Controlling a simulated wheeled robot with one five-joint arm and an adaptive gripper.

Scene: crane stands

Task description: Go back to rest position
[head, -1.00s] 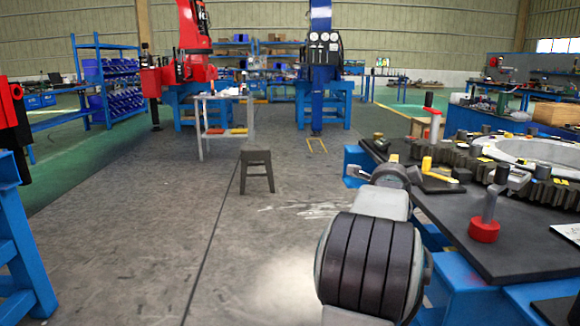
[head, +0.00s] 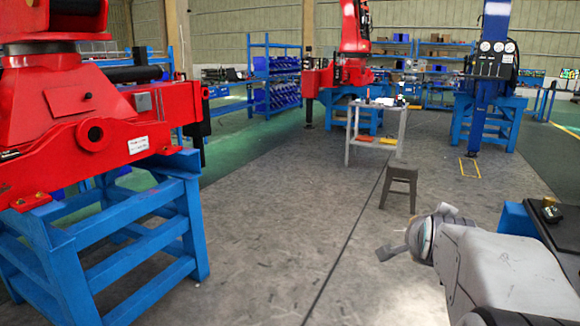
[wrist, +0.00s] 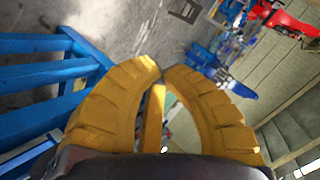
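My arm reaches in from the lower right of the head view, beside the dark-topped bench (head: 560,235). Its grey end shows there, but the yellow fingers cannot be made out in that view. In the wrist view my gripper (wrist: 162,73) has its two curved yellow fingers with the tips together or nearly so. A narrow yellow strip shows between the fingers; I cannot tell whether it is part of a finger. Floor and background show through the rest of the gap, and no clear object is held.
A red crane base (head: 75,135) on a blue stand (head: 110,245) stands close on the left. Ahead are a dark stool (head: 401,182), a small table (head: 376,112), a red crane (head: 354,60) and a blue column (head: 487,75). The floor between is clear.

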